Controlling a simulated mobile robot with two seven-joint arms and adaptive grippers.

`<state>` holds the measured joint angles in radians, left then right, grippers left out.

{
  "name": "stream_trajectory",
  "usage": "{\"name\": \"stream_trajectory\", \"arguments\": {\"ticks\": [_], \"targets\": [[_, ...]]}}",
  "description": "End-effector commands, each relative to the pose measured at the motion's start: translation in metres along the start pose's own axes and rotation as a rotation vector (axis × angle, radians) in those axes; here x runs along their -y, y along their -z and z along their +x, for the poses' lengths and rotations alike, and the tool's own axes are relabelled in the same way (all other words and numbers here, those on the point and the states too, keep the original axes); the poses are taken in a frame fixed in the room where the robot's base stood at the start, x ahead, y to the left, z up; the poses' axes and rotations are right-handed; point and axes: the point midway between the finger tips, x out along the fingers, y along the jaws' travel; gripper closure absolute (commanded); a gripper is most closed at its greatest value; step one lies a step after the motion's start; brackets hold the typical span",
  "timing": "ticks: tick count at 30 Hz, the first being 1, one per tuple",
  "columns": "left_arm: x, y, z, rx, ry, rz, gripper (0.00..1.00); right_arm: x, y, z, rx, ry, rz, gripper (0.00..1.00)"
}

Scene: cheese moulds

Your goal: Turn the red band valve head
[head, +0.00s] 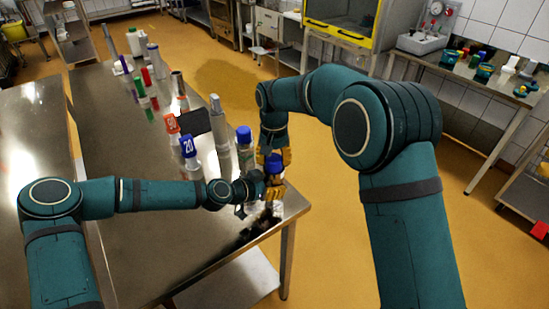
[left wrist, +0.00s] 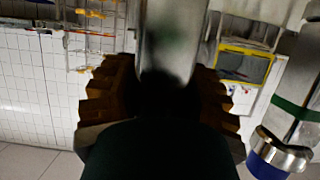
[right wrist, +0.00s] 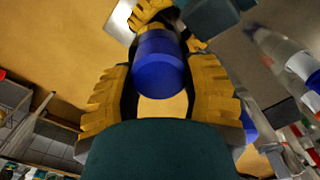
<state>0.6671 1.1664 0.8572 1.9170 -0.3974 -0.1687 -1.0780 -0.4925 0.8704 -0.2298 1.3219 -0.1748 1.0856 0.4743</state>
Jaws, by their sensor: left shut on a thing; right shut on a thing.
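My left gripper (head: 262,187) is shut around a plain grey metal cylinder (left wrist: 168,45) near the table's front right corner. My right gripper (head: 273,160) is just above it, fingers pointing down. In the right wrist view, its yellow fingers are closed on the sides of a blue cap (right wrist: 160,65). The left gripper's fingers (right wrist: 150,12) show just beyond the cap. The cap appears to top the held cylinder, but the joint is hidden. I see no red band on this piece. A grey cylinder with a red band (head: 147,77) stands farther back on the table.
A tall bottle with a blue cap (head: 244,136) stands close beside the grippers. The table's left front is clear.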

Motion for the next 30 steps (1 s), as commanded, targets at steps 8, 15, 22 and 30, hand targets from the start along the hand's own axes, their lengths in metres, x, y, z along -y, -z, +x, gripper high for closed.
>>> {"name": "stream_trajectory", "arguments": {"ticks": [8, 15, 22, 30], "targets": [[0.0, 0.0013, 0.0, -0.002, 0.0, 0.001, 0.98, 0.0011, 0.0, 0.0001, 0.0, 0.0, -0.261, 0.89], [0.0, 0.0014, 0.0, -0.002, 0.0, 0.001, 0.98, 0.0021, -0.0004, 0.0002, 0.0, 0.0, -0.481, 0.89], [0.0, 0.0013, 0.0, -0.002, 0.0, 0.001, 0.98, 0.0029, -0.0011, 0.0002, 0.001, 0.0, -0.657, 0.89], [0.0, 0.0013, 0.0, -0.002, 0.0, 0.001, 0.98, 0.0039, -0.0018, 0.0002, 0.001, 0.0, -0.786, 0.89]]}}
